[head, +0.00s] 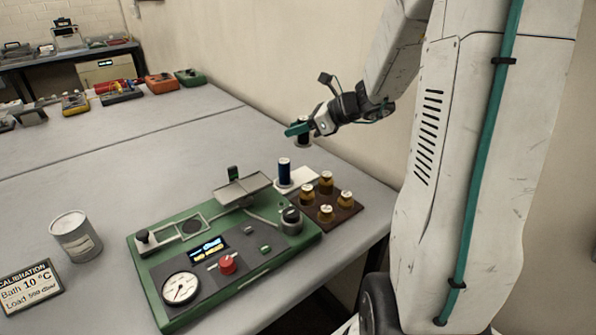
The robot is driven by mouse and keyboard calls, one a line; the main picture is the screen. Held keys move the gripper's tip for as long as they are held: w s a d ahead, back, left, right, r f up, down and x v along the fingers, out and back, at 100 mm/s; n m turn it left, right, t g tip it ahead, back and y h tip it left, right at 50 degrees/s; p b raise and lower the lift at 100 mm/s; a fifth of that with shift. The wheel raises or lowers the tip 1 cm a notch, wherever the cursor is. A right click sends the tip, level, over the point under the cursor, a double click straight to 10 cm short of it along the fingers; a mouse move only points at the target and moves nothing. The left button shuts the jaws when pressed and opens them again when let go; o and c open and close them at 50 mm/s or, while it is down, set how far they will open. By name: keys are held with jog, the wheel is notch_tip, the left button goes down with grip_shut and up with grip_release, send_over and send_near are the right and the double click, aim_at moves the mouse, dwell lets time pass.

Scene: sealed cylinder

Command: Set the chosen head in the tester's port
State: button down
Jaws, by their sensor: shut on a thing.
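The green tester (165,290) stands at the table's near edge, with a lit display (208,249), a gauge (180,288) and a red knob (228,264). I cannot tell which fitting is its port. Several amber heads with pale tops, one of them the rear head (326,181), stand on a brown tray (350,211) right of the tester. My gripper (298,129), with teal fingers, is behind the tester and tray, above the table. It is shut on a dark cylinder (303,140) with a pale top, partly hidden by the fingers.
A dark blue cylinder (284,173) stands on a white base (305,179) behind the tester. A grey can (76,240) and a calibration card (30,290) reading Bath 10 °C are at left. The wall (290,60) is close behind my gripper. The table's middle (150,165) is clear.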

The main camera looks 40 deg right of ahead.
jog(key=shift+f, duration=4.8)
jog(key=shift+f, duration=0.15)
jog(key=c, duration=1.1)
grip_release()
jog(key=shift+s, duration=0.1)
